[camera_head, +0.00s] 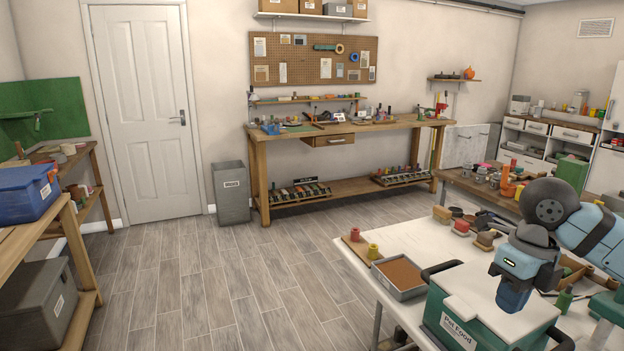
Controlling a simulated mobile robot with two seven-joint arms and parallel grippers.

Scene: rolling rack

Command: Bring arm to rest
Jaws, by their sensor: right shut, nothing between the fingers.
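My right arm reaches in from the right edge of the head view. Its blue and dark gripper (513,300) points down over the white top of a teal box labelled Pet Food (450,318). The gripper is shut and holds nothing. I cannot tell whether its tips touch the box top or hover just above it. My left gripper is not in view.
The box stands on a white-topped rolling rack (420,238) with a shallow brown-filled tray (400,276), a yellow-green spool (373,251) and several small items. A workbench (345,130) stands at the back wall. The wooden floor (240,285) is clear to the left.

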